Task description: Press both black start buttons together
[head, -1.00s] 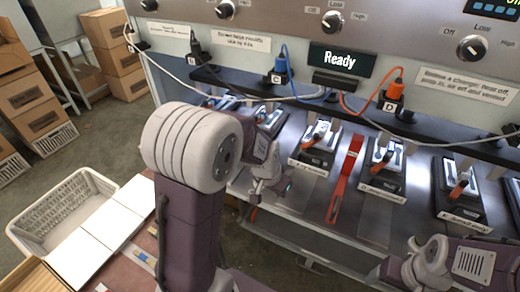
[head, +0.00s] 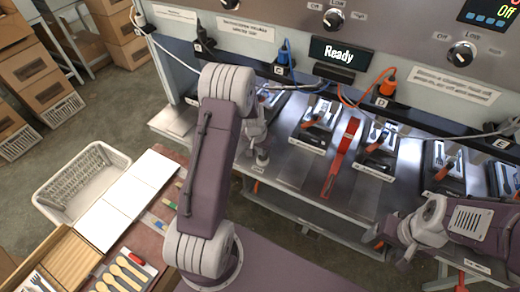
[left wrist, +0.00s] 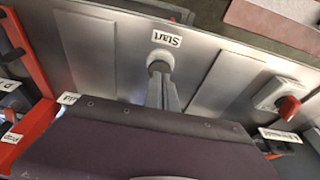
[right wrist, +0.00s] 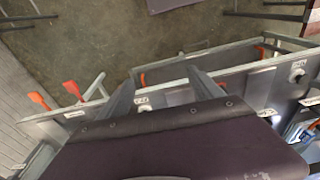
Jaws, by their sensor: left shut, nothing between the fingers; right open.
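My left gripper (head: 262,158) is shut and empty, low over the front strip of the metal bench. In the left wrist view its fingertips (left wrist: 161,72) are at a small round button (left wrist: 160,58) beside a "Start" label (left wrist: 166,40); I cannot tell whether they touch it. My right gripper (head: 378,243) is open near the bench's front edge at the right. In the right wrist view its fingers (right wrist: 162,88) stand apart on either side of a small white label (right wrist: 142,100); no button shows clearly there. Another white label (right wrist: 298,64) with a round grey part lies farther right.
Several stations with orange-red levers line the bench, with a red strip (head: 340,160) between two of them. A display (head: 340,51) reads "Ready". Cables hang behind. A white basket (head: 82,185) and wooden spoons (head: 125,272) are at the left.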

